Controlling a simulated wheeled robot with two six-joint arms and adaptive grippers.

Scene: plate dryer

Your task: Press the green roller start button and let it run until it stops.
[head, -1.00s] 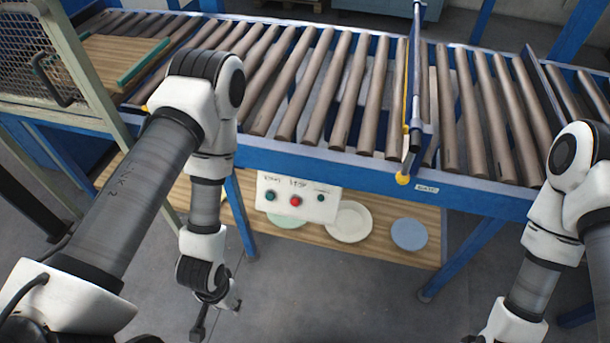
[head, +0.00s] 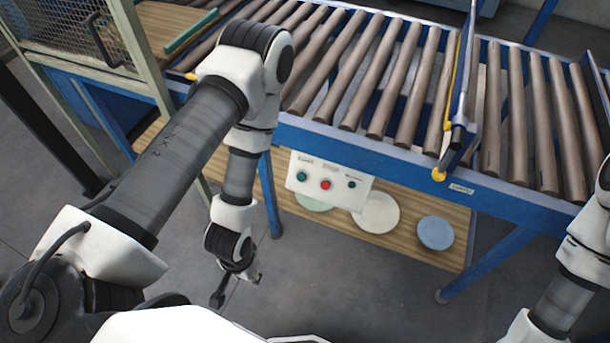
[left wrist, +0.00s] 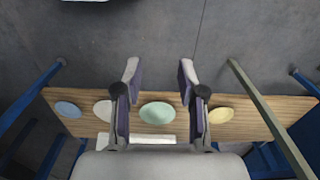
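A white control panel (head: 365,191) hangs on the front of the conveyor's blue frame. The labels are too small to read. My left gripper (head: 235,287) hangs below and left of the panel, apart from it. In the left wrist view its two fingers (left wrist: 158,72) are spread, with nothing between them. My right arm enters at the right edge, and its gripper is out of view.
The roller conveyor (head: 408,88) runs across the back, with a mesh guard (head: 60,20) at the left. Under the panel a wooden shelf (head: 405,243) holds several plates, including a blue one (head: 435,233) and a white one (head: 377,213). The floor in front is clear.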

